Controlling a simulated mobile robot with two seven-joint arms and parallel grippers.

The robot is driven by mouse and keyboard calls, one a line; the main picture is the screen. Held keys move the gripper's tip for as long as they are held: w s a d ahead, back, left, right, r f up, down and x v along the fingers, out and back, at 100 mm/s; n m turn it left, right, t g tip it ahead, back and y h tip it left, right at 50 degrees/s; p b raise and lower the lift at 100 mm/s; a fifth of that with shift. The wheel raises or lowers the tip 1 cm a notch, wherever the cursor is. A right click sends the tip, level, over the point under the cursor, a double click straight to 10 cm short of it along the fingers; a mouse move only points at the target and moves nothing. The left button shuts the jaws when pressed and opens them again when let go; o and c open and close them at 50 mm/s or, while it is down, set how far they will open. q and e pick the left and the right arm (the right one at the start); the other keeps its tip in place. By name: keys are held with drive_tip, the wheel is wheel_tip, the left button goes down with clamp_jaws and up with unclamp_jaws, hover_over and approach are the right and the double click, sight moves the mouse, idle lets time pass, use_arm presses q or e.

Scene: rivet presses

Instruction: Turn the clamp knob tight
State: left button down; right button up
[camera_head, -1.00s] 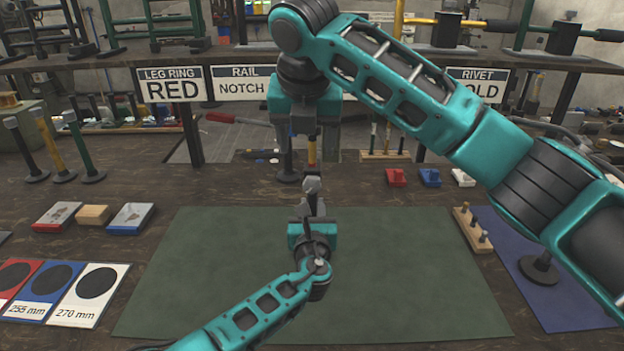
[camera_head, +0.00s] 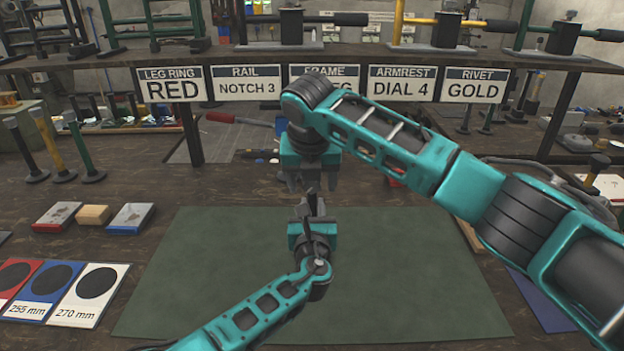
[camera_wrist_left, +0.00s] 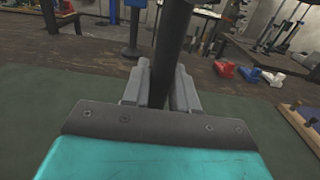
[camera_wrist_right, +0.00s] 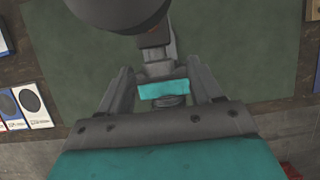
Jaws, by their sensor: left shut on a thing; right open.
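My left gripper (camera_head: 311,207) stands over the middle of the green mat and is shut on a dark rod. In the left wrist view the dark rod (camera_wrist_left: 173,42) rises upright between its fingers. My right gripper (camera_head: 312,186) is open, just above and beyond the left one, pointing down. In the right wrist view its fingers (camera_wrist_right: 158,66) are spread, with the left gripper below between them. A large dark round part (camera_wrist_right: 118,8) shows close to that camera; I cannot tell whether it is the clamp knob. No knob is clearly visible in the head view.
The green mat (camera_head: 220,290) is otherwise clear. Beyond is a shelf with label signs (camera_head: 245,88). A wooden peg rack (camera_wrist_left: 300,125) lies right.

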drive_tip(key=c, duration=1)
drive_tip(key=shift+c, duration=0.2)
